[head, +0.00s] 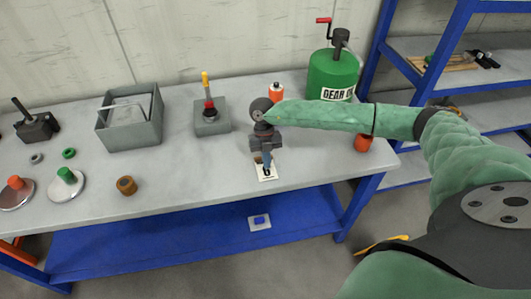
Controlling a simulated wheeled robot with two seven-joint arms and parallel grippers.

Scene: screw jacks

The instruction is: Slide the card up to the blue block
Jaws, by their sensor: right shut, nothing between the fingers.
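A white card (266,175) with a black figure on it lies flat on the grey tabletop, right of the middle and near the front edge. My right gripper (267,160) is shut with nothing in it. It points down, its bluish tips over the card's far part, and hides that part. I cannot tell whether the tips touch the card. A small blue block (260,219) sits on a pale plate below the table's front edge, apparently on the blue lower shelf. No other blue block shows clearly on the tabletop. My left gripper is out of view.
A grey box with a joystick (211,118), an open grey bin (130,118) and a brown ring (126,186) stand left of the card. A green oil can (331,75) stands behind my right forearm.

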